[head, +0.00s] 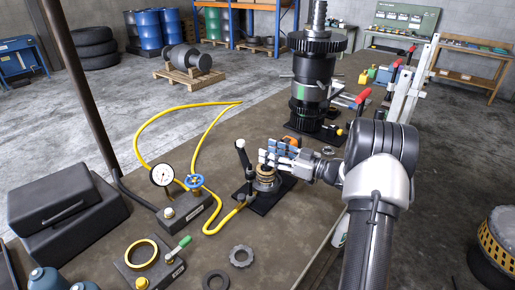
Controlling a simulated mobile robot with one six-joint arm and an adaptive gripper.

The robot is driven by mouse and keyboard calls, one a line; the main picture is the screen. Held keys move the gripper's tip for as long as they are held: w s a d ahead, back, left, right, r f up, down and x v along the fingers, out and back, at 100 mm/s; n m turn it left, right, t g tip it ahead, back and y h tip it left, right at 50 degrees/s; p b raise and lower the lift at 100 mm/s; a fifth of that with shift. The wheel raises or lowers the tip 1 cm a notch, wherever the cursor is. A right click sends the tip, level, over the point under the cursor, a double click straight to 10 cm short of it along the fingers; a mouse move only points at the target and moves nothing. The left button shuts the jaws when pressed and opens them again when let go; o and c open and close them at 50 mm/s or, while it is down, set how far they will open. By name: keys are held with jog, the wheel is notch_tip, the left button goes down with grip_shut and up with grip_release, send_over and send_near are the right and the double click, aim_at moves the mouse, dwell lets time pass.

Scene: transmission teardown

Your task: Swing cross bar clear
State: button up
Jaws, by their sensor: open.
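My gripper (268,158) is in the middle of the head view, its blue and grey fingers open and pointing left. It is above or right beside a small press fixture with a brass-coloured ringed part (265,184) on a black base plate (268,203). I cannot clearly make out the cross bar; my fingers cover the top of the fixture. Whether my fingers touch anything cannot be told.
A yellow hose (150,127) loops left of the fixture to a gauge (162,175) and blue valve wheel (194,181). A tall gear stack (313,85) stands behind. Loose rings (241,256) and a black case (62,210) lie nearer. The workbench (285,245) is bare at front right.

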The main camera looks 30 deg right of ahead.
jog(key=shift+v, duration=1.2)
